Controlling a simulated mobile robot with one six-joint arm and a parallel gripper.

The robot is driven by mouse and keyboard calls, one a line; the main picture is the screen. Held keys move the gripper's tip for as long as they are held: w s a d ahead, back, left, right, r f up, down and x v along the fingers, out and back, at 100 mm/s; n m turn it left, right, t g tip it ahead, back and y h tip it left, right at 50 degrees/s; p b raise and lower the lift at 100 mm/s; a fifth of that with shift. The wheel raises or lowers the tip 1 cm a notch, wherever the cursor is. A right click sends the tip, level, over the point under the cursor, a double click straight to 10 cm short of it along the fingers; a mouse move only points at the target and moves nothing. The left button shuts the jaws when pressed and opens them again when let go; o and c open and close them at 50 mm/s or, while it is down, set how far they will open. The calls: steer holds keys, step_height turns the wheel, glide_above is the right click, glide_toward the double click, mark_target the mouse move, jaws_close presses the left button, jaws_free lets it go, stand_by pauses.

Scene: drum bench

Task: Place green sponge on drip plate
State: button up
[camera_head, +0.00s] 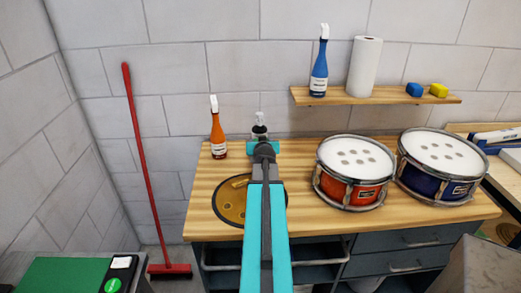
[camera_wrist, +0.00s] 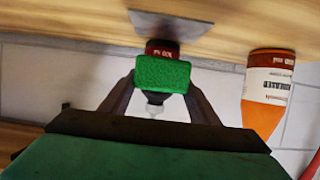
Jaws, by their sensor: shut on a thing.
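The green sponge (camera_wrist: 162,73) is a small green block held between the two fingers of my gripper (camera_wrist: 160,100) in the wrist view, which looks upside down. In the head view my gripper (camera_head: 264,148) is over the back of the wooden bench, and the sponge is hidden there. A flat grey plate (camera_wrist: 172,24), probably the drip plate, lies on the bench beyond the sponge. A dark bottle with a red label (camera_wrist: 160,46) stands at or on that plate, partly behind the sponge. I cannot tell the gap between sponge and plate.
An orange spray bottle (camera_head: 217,135) stands left of my gripper. A cymbal (camera_head: 232,208) lies at the bench's front left. Red (camera_head: 350,190) and blue (camera_head: 440,185) drums stand right. A shelf (camera_head: 380,97) hangs above with a blue bottle, paper roll and two sponges.

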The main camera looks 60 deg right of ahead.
steer(key=shift+f+p, duration=0.55)
steer(key=shift+f, duration=0.85)
steer(key=shift+w+d+f+p, duration=0.1)
steer(key=shift+d+f+p, duration=0.1)
steer(key=shift+f+p, duration=0.15)
steer(key=shift+f, duration=0.2)
steer(key=shift+f, duration=0.1)
steer(key=o, duration=1.1)
